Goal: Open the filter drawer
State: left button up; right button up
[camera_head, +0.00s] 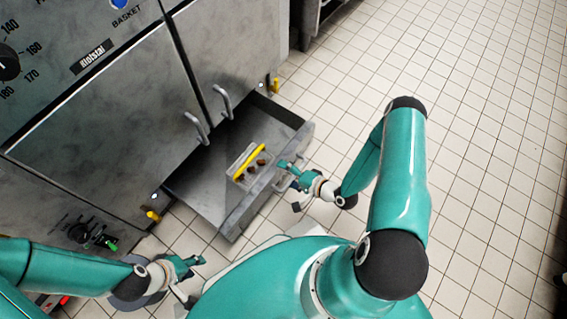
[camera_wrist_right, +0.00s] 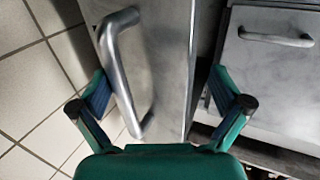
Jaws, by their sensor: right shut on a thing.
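The filter drawer (camera_head: 205,190) is a grey metal drawer at the bottom of the fryer cabinet (camera_head: 110,145). It stands pulled out, its inside visible from above. My right gripper (camera_head: 290,184) is at the drawer's front. My left gripper (camera_head: 190,277) is open and empty, low at the left, apart from the drawer.
A container with a yellow handle (camera_head: 249,161) and brown pieces sits inside the drawer. Two cabinet door handles (camera_head: 222,102) are above it. The tiled floor (camera_head: 480,130) to the right is clear.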

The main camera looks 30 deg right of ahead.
pick_arm(q)
jog(key=shift+r, duration=0.35)
pick_arm(e)
jog(key=shift+r, duration=0.7)
jog(key=shift+c, duration=0.2)
jog(key=shift+s+d, duration=0.35)
jog(key=shift+s, duration=0.35)
jog(key=shift+c, duration=0.3)
jog(key=shift+s+d+r, duration=0.1)
jog(key=shift+s+r, duration=0.2)
jog(key=shift+s, duration=0.05)
jog(key=c, duration=0.5)
pick_arm(q)
jog(key=shift+r+p, duration=0.4)
jog(key=shift+r, duration=0.1)
pick_arm(e)
jog(key=shift+s+d+r, duration=0.45)
jog(key=shift+s+d, duration=0.5)
jog(key=shift+s, duration=1.7)
jog(key=shift+s+d+r, duration=0.5)
jog(key=shift+s+d, duration=0.4)
jog(key=shift+s, duration=1.75)
jog(key=shift+s+d+r, duration=0.45)
jog(key=shift+s+d, duration=0.5)
jog(key=shift+s, duration=1.7)
